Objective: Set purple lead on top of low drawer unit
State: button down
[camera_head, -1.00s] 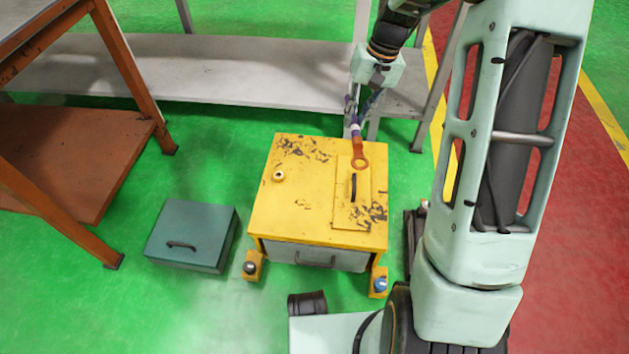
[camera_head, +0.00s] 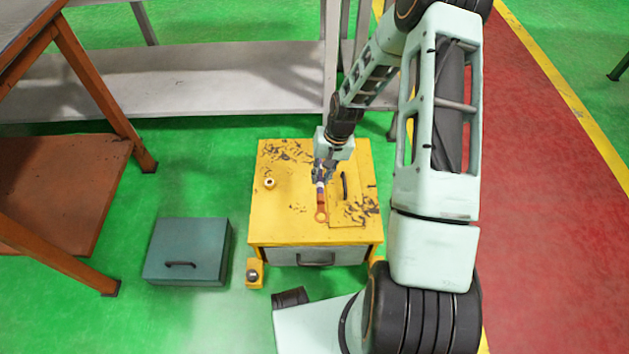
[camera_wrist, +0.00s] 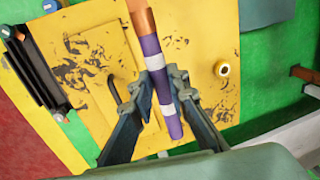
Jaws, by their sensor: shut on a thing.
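The purple lead (camera_wrist: 152,55) has white bands and a copper-coloured ring end, which shows in the head view (camera_head: 321,215). My gripper (camera_head: 323,172) is shut on the lead; in the wrist view both fingers (camera_wrist: 158,92) stand on either side of its purple and white part. The low drawer unit (camera_head: 290,220) is yellow with worn dark patches, a grey drawer front and a black handle on its top. The lead is over the middle of that top. I cannot tell whether it touches the surface.
A small cream knob (camera_head: 269,183) stands on the left of the unit's top. A teal box (camera_head: 188,250) lies on the green floor to the left. An orange-framed table (camera_head: 95,100) stands further left, and a grey shelf (camera_head: 210,80) runs behind.

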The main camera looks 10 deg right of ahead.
jog(key=shift+s+a+f, duration=0.2)
jog(key=shift+a+f, duration=0.1)
jog(key=shift+f, duration=0.15)
jog(key=shift+s+a+f, duration=0.15)
jog(key=shift+a+f, duration=0.15)
jog(key=shift+f, duration=0.15)
jog(key=w+a+f+b, duration=0.3)
jog(key=w+a+f, duration=0.1)
jog(key=a, duration=0.2)
jog(key=b, duration=0.2)
send_over(280, 196)
jog(key=d, duration=0.1)
jog(key=f, duration=0.5)
jog(key=shift+s+d, duration=0.2)
jog(key=shift+w+a+f+b, duration=0.2)
jog(key=shift+f+b, duration=0.25)
jog(key=shift+f, duration=0.5)
jog(key=shift+w+a+f+b, duration=0.15)
jog(key=shift+f+b, duration=0.25)
jog(key=shift+f, duration=0.55)
jog(key=shift+s, duration=0.1)
jog(key=shift+f, duration=0.2)
jog(key=c, duration=1.9)
grip_release()
jog(key=shift+r, duration=0.1)
